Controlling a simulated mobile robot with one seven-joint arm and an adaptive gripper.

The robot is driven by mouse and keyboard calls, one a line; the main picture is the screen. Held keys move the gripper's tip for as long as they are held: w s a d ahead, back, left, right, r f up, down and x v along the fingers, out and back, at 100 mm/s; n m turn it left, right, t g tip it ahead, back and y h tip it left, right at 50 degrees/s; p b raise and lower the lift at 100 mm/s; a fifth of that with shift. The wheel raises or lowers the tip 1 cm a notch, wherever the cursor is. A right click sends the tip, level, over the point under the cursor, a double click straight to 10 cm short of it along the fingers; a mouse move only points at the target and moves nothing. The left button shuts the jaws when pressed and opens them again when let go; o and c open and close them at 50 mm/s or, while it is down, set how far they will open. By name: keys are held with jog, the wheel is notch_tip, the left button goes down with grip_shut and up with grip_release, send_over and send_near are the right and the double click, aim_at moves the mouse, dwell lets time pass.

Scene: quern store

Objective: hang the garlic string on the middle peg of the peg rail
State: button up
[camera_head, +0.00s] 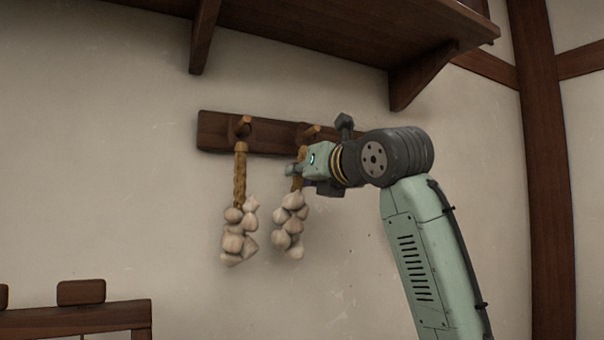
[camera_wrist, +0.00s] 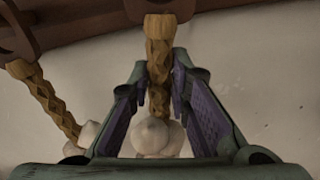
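The garlic string (camera_head: 291,222) is a braid with pale bulbs below it, hanging upright just below the middle peg (camera_head: 311,131) of the dark wooden peg rail (camera_head: 273,137). My gripper (camera_head: 297,170) is at its braid from the right. In the wrist view, the finger pads (camera_wrist: 159,88) close in on both sides of the braid (camera_wrist: 158,55), with a pale bulb below and nearer. The top of the braid is close under the peg. I cannot tell whether its loop is around the peg.
A second garlic string (camera_head: 236,228) hangs from the left peg (camera_head: 243,124), close beside. My arm hides the rail's right end. A dark shelf (camera_head: 340,35) with brackets overhangs the rail. Wooden furniture (camera_head: 75,320) stands at lower left.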

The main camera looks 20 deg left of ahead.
jog(key=o, duration=0.5)
dwell(0.3)
